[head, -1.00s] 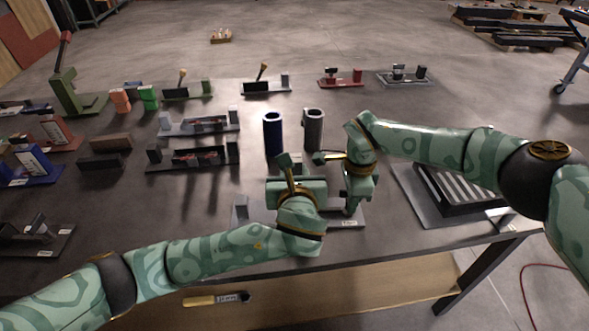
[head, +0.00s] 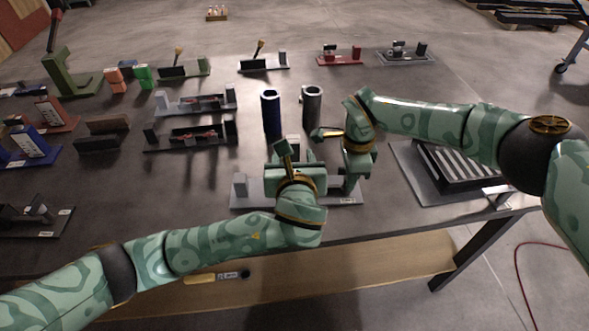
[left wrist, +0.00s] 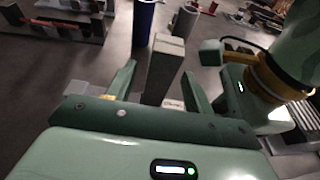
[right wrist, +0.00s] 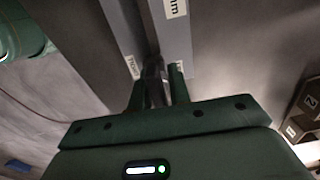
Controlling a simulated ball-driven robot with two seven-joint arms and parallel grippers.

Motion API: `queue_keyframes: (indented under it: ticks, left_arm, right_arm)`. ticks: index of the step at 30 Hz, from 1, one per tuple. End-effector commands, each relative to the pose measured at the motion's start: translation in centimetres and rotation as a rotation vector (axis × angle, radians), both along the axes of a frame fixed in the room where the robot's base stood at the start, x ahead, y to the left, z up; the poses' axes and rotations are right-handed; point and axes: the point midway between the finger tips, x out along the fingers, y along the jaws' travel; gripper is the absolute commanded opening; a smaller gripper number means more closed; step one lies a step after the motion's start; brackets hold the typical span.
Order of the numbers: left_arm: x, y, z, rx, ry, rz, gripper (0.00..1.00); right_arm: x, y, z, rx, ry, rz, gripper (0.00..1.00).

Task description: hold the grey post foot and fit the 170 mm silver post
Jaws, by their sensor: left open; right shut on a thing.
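A light grey base plate (head: 335,200) with a label lies near the table's front edge, with an upright block (head: 239,186) at its left end. My left gripper (left wrist: 158,88) is open above this plate. A grey rectangular upright block (left wrist: 164,68) stands between its fingers in the left wrist view, with gaps at the sides. I cannot tell for sure whether it is the silver post or its foot. My right gripper (right wrist: 158,88) points down at the plate's right end, shut on a dark narrow piece (right wrist: 153,72), mostly hidden by the fingers.
A blue tube (head: 271,112) and a grey tube (head: 312,106) stand just behind the grippers. A slatted dark tray (head: 455,175) lies to the right. Several fixtures fill the left and back, including a dark one (head: 190,138). The table's front edge is close.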

Motion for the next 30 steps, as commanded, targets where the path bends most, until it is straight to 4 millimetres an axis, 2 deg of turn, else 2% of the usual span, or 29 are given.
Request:
queue_keyframes:
  ticks: [6, 12, 18, 27, 28, 30]
  left_arm:
    - [-5.0, -0.7, 1.5, -0.005, 0.003, -0.002, 0.52]
    - [-8.3, -1.1, 2.6, -0.002, 0.001, 0.000, 0.52]
    - [-9.3, -1.1, 3.0, -0.001, 0.000, 0.001, 0.52]
    - [-9.3, -1.1, 3.0, 0.000, 0.000, 0.001, 0.52]
    - [-9.3, -1.1, 3.0, 0.000, 0.000, 0.001, 0.52]
    - [-9.3, -1.1, 3.0, 0.000, 0.000, 0.001, 0.52]
  right_arm:
    - [0.0, 0.0, 0.0, 0.000, -0.001, 0.000, 0.00]
    - [0.0, 0.0, 0.0, 0.000, -0.001, 0.000, 0.00]
    - [0.0, 0.0, 0.0, 0.000, -0.001, 0.000, 0.00]
    - [0.0, 0.0, 0.1, 0.000, -0.001, 0.000, 0.00]
    - [0.0, 0.0, 0.1, 0.000, -0.001, 0.000, 0.22]
    - [0.0, 0.0, 0.1, 0.000, -0.001, 0.000, 0.41]
